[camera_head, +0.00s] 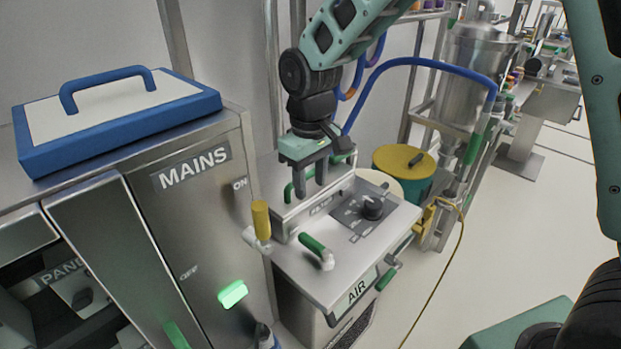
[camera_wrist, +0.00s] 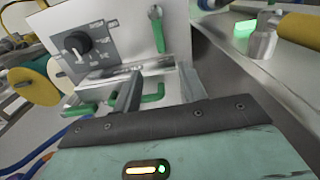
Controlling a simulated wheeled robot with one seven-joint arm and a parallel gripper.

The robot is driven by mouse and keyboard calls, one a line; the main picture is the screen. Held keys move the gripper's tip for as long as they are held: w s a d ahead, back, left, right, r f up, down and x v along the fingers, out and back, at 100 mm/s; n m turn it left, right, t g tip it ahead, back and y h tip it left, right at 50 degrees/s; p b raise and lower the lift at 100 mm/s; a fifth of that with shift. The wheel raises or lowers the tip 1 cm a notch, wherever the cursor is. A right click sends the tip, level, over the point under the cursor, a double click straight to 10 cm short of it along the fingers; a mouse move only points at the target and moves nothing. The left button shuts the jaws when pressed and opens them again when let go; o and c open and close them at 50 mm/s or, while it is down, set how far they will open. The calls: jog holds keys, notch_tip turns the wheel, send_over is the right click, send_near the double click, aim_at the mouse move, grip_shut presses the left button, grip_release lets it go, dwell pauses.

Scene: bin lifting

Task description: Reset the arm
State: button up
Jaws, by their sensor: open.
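My gripper (camera_head: 311,183) hangs pointing down above the steel AIR unit (camera_head: 322,290) in the head view. Its two dark fingers are apart with nothing between them. In the wrist view, the gripper's dark fingers (camera_wrist: 130,95) reach over the unit, with green handles behind them and a dark knob panel beyond.
The MAINS cabinet (camera_head: 205,215) stands to the left, with a lit green switch (camera_head: 232,294) and a blue-edged lid (camera_head: 115,112) on top. A green bin with a yellow lid (camera_head: 404,160) and a steel tank (camera_head: 470,75) stand behind. Open floor (camera_head: 520,225) lies to the right, crossed by a yellow cable.

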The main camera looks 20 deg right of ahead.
jog(key=shift+r, duration=0.35)
jog(key=s+r+n, duration=0.1)
jog(key=s+r, duration=0.1)
jog(key=s, duration=2.3)
jog(key=shift+r+n+y, duration=0.2)
jog(key=shift+n+y, duration=0.1)
